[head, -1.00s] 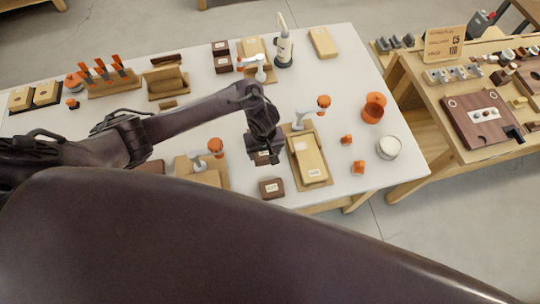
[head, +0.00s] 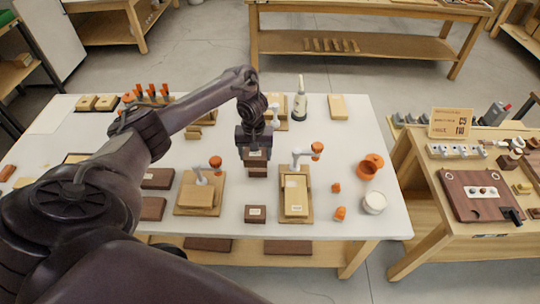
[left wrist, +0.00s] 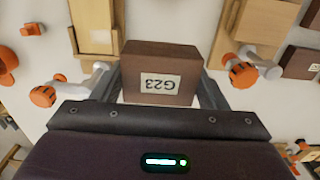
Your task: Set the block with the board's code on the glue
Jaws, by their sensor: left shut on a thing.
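My left gripper (head: 256,148) is shut on a dark brown block (left wrist: 160,70), which carries a white label that reads G23, upside down in the left wrist view. In the head view the held block (head: 257,167) is over the white table, left of a clamp board (head: 307,213). That board bears a pale wood piece (head: 296,196) with a small label too small to read. Another labelled brown block (head: 255,213) lies near the table's front edge. I cannot make out any glue. My right gripper is not in view.
A second clamp board (head: 181,208) stands to the left. Orange clamp knobs (head: 317,148) stick up. An orange cup (head: 369,165), a white pot (head: 374,203) and small orange pieces (head: 340,213) are on the right.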

